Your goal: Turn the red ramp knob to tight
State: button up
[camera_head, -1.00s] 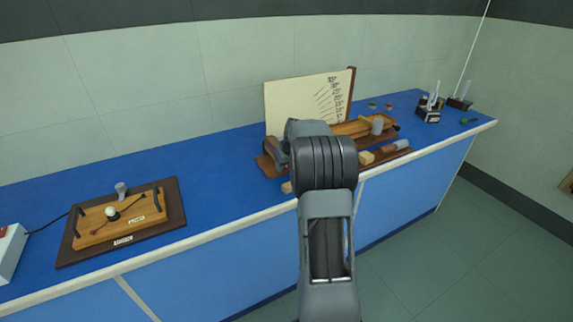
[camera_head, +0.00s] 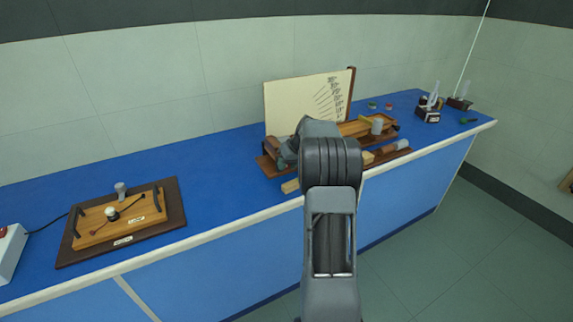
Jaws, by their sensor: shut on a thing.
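The wooden ramp (camera_head: 352,129) lies on a dark wooden base on the blue bench, in front of an upright cream angle board (camera_head: 290,107). My gripper (camera_head: 287,150) is at the left end of the ramp, mostly hidden behind my own wrist. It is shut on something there. The red ramp knob itself does not show; it is hidden behind my gripper and wrist, so how far it is turned cannot be seen.
A grey cylinder (camera_head: 377,126) stands on the ramp's right part. A pale wooden block (camera_head: 290,187) lies near the front edge. A wooden tray (camera_head: 95,232) on a dark board is at the left. A dark rack (camera_head: 429,113) stands at the right.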

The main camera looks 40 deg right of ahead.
jog(key=shift+d+m+t+y, duration=0.2)
jog(key=shift+m+t+y, duration=0.1)
jog(key=shift+y, duration=1.2)
jog(key=o, duration=0.9)
jog(key=v, duration=1.3)
jog(key=shift+s+d, duration=0.25)
jog(key=shift+d, duration=0.05)
jog(key=shift+r, duration=0.15)
